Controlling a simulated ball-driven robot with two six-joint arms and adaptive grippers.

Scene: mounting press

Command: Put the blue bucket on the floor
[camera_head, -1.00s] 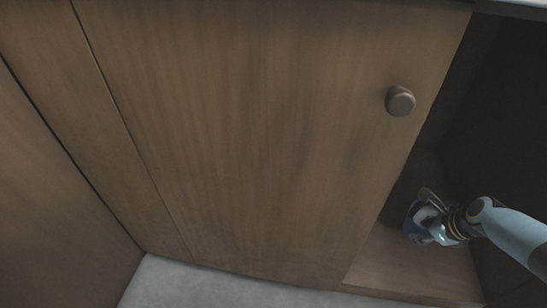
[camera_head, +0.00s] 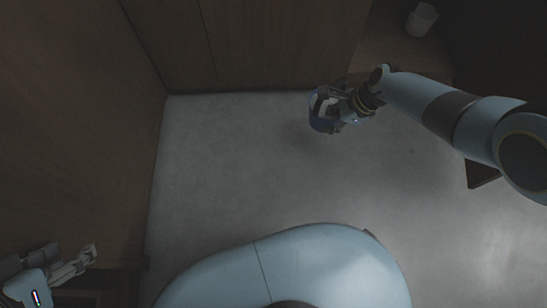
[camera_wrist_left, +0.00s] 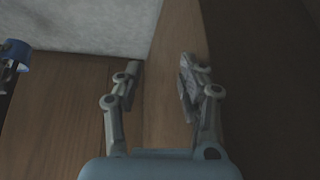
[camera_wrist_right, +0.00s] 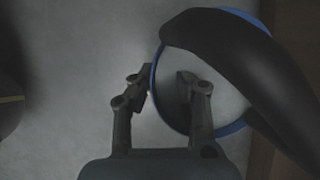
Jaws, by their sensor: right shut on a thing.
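In the head view, the blue bucket (camera_head: 320,122) hangs in my right gripper (camera_head: 338,104), over the grey floor (camera_head: 230,165) in front of the cabinet. A faint shadow lies beneath it; its exact height is hard to tell. In the right wrist view, the bucket's blue rim (camera_wrist_right: 153,82) shows with its pale inside. One finger of my right gripper (camera_wrist_right: 165,82) is outside the wall and one is inside. A wide dark curved piece hides part of the bucket. My left gripper (camera_head: 88,258) is at the lower left, open and empty in the left wrist view (camera_wrist_left: 160,85).
A white cup-like container (camera_head: 421,20) stands inside the open cabinet (camera_head: 385,45) at the upper right. Wooden panels (camera_head: 80,130) border the floor at the left and back. The floor between the panels and my base is clear. A blue object (camera_wrist_left: 14,52) shows at the left wrist view's edge.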

